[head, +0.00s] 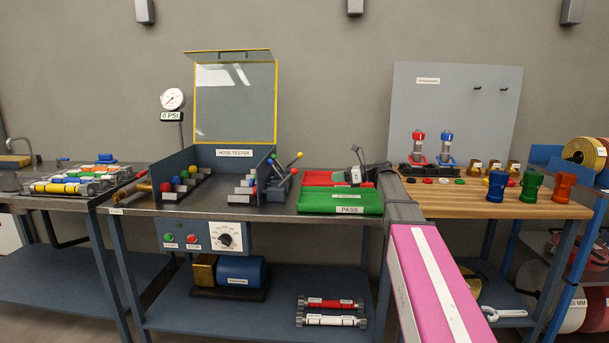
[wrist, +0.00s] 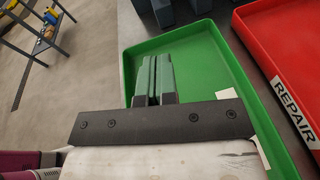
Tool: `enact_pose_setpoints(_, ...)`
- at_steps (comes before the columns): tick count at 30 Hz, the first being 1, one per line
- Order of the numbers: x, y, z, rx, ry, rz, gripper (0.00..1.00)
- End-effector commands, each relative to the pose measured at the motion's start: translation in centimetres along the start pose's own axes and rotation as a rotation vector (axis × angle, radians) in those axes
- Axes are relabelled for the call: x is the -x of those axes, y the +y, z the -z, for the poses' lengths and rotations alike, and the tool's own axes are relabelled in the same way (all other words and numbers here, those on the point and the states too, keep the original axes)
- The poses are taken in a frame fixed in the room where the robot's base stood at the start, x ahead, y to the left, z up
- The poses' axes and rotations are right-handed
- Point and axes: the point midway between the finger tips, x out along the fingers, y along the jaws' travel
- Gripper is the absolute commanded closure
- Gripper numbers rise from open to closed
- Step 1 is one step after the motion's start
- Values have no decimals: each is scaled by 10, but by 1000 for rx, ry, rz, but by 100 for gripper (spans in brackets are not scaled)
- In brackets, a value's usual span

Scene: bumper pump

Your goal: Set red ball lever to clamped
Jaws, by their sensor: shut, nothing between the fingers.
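The hose tester (head: 234,153) stands on the middle bench with its yellow-framed lid raised. Several coloured balls show at its two sides. Red also shows on a lever (head: 279,168) at the right side, beside blue, green and yellow balls. I cannot tell from these frames which one is the task's lever, or its setting. My gripper (wrist: 153,60) is shut and empty, above the green tray (wrist: 215,60), to the right of the tester and apart from the levers.
A red REPAIR tray (wrist: 270,40) lies beside the green PASS tray (head: 340,202). A pressure gauge (head: 172,99) stands left of the tester. Start and stop buttons and a dial (head: 226,236) are below the bench edge. Another bench with coloured fittings (head: 496,185) is at the right.

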Motion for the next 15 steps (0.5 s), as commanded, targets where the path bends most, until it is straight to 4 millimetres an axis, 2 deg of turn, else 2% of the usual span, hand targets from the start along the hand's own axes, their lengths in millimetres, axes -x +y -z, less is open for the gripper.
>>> enact_pose_setpoints(8,-6,0,0,1,1,-1,100)
enact_pose_setpoints(15,-41,0,1,1,2,-2,100)
